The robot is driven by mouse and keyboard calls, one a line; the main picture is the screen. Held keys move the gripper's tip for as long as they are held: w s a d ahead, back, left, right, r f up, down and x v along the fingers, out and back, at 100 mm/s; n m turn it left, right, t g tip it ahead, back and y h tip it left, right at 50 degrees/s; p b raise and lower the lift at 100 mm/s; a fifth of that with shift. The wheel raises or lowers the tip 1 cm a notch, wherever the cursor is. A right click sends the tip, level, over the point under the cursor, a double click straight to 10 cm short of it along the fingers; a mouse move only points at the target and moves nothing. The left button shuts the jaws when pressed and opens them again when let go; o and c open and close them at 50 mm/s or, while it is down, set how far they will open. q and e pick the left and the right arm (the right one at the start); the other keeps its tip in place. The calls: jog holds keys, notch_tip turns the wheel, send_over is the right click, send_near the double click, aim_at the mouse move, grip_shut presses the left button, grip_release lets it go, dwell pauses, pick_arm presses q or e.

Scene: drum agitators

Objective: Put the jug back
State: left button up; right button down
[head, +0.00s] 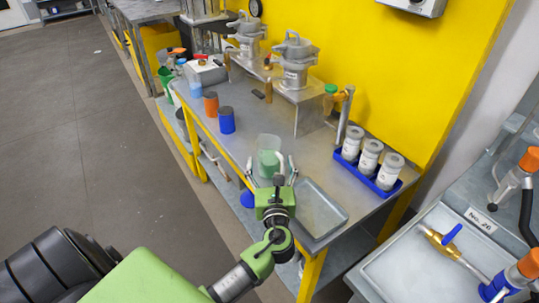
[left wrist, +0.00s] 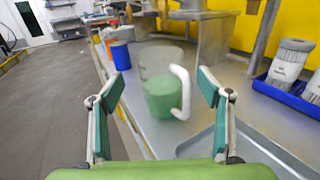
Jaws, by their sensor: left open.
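The jug (head: 268,150) is a clear vessel with green contents and a white handle, upright on the grey metal bench. It also shows in the left wrist view (left wrist: 160,92), its white handle on the right side. My left gripper (head: 272,165) is open, its fingers spread at the near side of the jug. In the left wrist view my left gripper (left wrist: 160,90) shows one finger to each side of the jug, neither visibly closed on it. My right gripper is not in view.
An empty metal tray (head: 340,213) lies right of the jug. A blue rack (head: 387,192) holds white containers. Blue (head: 227,122) and orange (head: 211,104) cups stand farther left. Metal agitators (head: 296,68) stand on a raised shelf. A sink (head: 420,270) is at lower right.

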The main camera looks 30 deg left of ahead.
pick_arm(q)
jog(key=v, duration=0.6)
jog(key=shift+s+d, duration=0.15)
jog(key=shift+s, duration=0.15)
